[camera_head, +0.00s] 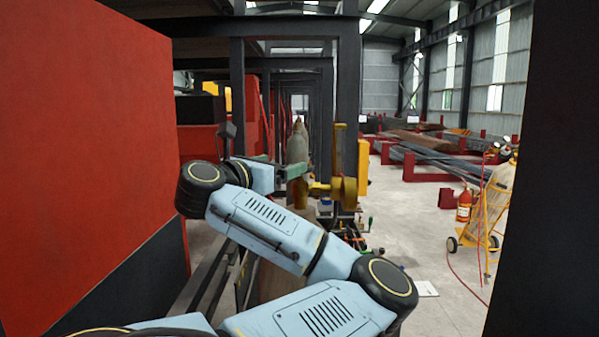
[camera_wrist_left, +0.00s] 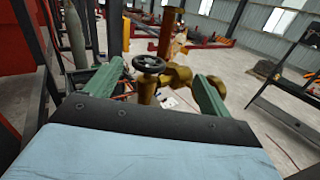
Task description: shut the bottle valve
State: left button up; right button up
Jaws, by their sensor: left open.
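The bottle valve (camera_wrist_left: 149,64) shows in the left wrist view as a black spoked handwheel on a brass body, with a brass outlet reaching right. In the head view its brass body (camera_head: 345,190) stands just right of my left gripper, and the wheel is hard to make out. My left gripper (camera_wrist_left: 161,74) is open. Its two green fingers stand to the left and right of the valve, with the wheel between them and a little beyond the palm; I see no clear contact. In the head view one green finger (camera_head: 297,172) points right. My right gripper is out of view.
A grey gas bottle (camera_head: 298,145) stands behind the valve. A large red panel (camera_head: 90,140) is close on the left, and a dark post (camera_head: 545,170) on the right. Open floor (camera_head: 420,225) lies between.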

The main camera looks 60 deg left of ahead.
pick_arm(q)
jog(key=shift+n+g+y, duration=0.6)
jog(key=shift+n+y, duration=0.2)
jog(key=shift+n, duration=0.1)
jog(key=f+p+x, duration=0.1)
jog(key=x, duration=0.2)
jog(key=p+x, duration=0.1)
jog(key=x, duration=0.3)
jog(key=f+p+x, duration=0.1)
jog(key=x, duration=0.2)
jog(key=shift+w+a+f+p, duration=0.2)
jog(key=shift+a+f+p, duration=0.1)
jog(key=shift+a+p, duration=0.1)
jog(key=c, duration=1)
